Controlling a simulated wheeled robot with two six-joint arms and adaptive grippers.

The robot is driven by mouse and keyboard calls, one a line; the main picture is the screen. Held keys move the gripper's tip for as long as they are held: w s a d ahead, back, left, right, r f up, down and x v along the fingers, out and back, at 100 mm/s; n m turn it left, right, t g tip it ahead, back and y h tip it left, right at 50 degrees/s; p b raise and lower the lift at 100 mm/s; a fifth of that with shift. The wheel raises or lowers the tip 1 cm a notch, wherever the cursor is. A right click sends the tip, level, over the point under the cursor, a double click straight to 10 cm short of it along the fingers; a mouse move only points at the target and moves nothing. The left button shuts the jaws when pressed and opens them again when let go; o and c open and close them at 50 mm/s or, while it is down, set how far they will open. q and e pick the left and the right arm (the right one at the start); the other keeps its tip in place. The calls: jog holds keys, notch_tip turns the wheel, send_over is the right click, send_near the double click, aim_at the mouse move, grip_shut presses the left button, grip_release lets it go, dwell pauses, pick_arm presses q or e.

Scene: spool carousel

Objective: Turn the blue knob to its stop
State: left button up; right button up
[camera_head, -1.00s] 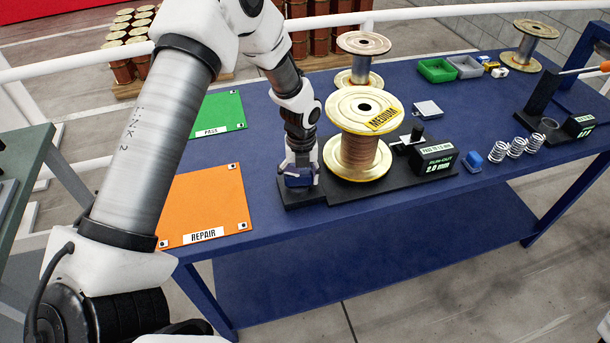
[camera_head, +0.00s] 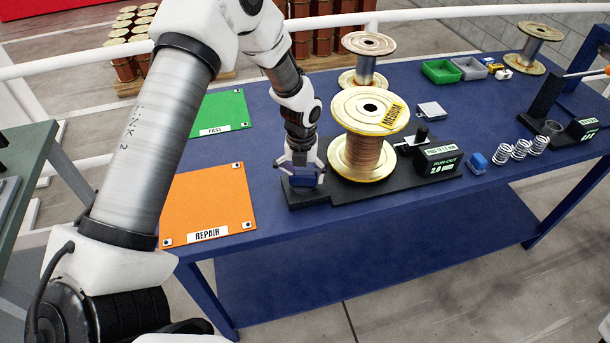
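The blue knob (camera_head: 303,182) sits at the left end of a black fixture base (camera_head: 335,196) on the blue table. My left gripper (camera_head: 304,175) points straight down over it, fingers on either side of the knob, and looks closed on it. The fingers partly hide the knob. A copper-wound spool (camera_head: 362,157) with a yellowish flange and a "MEDIUM" label stands upright on the same base, just right of the gripper. A black display (camera_head: 437,163) to its right reads "RUN-OUT 2.0 mm". My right gripper is not in view.
An orange REPAIR mat (camera_head: 207,200) and a green PASS mat (camera_head: 222,112) lie left of the fixture. Another spool (camera_head: 366,65) stands behind.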

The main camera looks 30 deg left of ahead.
aim_at(301, 173)
pick_arm(q)
jog(key=shift+s+a, duration=0.1)
jog(key=shift+a, duration=0.05)
jog(key=shift+d+r, duration=0.2)
jog(key=shift+r, duration=0.2)
notch_tip(301, 173, up, 11)
jog(key=shift+a+r, duration=0.15)
dwell(0.3)
